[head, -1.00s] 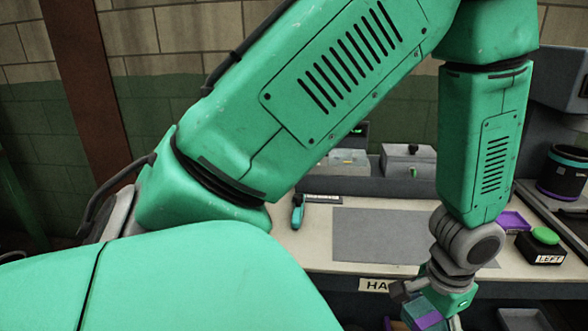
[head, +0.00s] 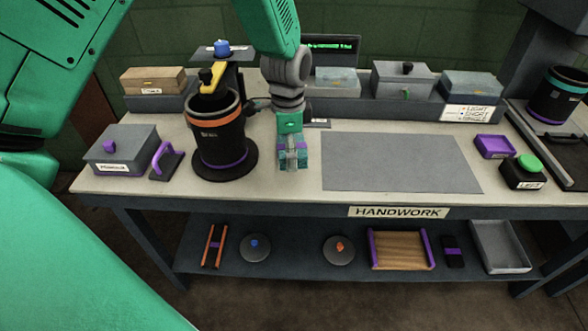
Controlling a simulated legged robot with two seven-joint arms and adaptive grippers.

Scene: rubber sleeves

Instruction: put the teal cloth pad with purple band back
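My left gripper (head: 292,163) points down over the table's left-centre part, just left of the grey mat (head: 395,163). Between its fingers is a small teal piece with purple on it, which looks like the teal cloth pad (head: 302,157). The fingers and wrist cover much of the pad, and I cannot tell whether it touches the tabletop. A small label plate (head: 318,123) lies just right of the wrist. My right gripper is not in view.
A black cup with an orange rim (head: 216,133) stands close left of the gripper. A purple-handled tool (head: 165,160) and a grey lidded box (head: 122,150) are farther left. Boxes (head: 403,82) line the back. A green button box (head: 525,172) stands right. The mat is clear.

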